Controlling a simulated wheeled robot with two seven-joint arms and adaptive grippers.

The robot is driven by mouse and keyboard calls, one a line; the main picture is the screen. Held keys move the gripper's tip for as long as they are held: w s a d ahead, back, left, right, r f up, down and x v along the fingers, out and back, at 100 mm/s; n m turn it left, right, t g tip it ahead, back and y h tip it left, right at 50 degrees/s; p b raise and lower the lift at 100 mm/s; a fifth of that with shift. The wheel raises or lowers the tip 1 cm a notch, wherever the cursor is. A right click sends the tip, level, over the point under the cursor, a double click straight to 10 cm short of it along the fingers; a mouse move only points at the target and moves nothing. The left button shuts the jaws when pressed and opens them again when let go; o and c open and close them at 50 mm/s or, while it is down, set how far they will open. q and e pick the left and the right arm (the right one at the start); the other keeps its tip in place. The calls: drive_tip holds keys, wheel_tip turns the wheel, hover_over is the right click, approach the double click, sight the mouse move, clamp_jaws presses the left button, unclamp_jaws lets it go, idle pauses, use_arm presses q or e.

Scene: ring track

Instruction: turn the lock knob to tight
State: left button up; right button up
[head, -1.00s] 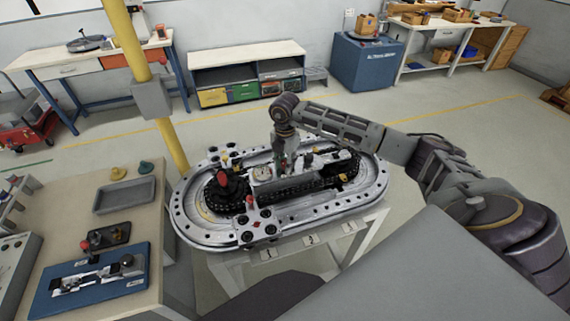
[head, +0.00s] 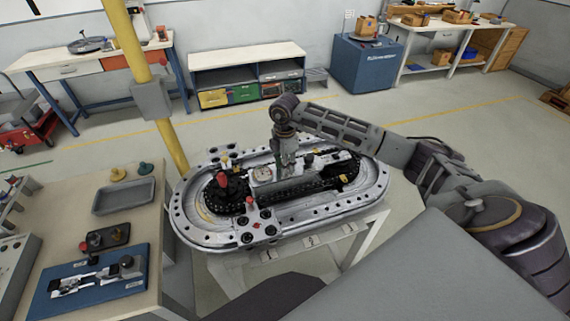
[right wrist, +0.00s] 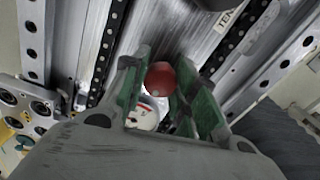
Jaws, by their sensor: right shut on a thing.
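The oval ring track (head: 345,204) stands on a pale stand, with a dark chain inside it. My right gripper (head: 287,170) points down over the track's middle, beside a round white dial gauge (head: 262,174). In the right wrist view, a round red knob (right wrist: 160,78), which I take for the lock knob, sits between the green-padded fingers of my right gripper (right wrist: 162,85). They are shut on it. The gauge (right wrist: 147,113) shows partly below the knob. In the head view the gripper hides the held knob. My left gripper is not in view.
A yellow post (head: 170,140) rises behind the track. A bench at left holds a grey tray (head: 124,196) and a blue fixture (head: 70,302).

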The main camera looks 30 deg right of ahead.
drive_tip(key=o, duration=1)
drive_tip(key=shift+r, duration=6)
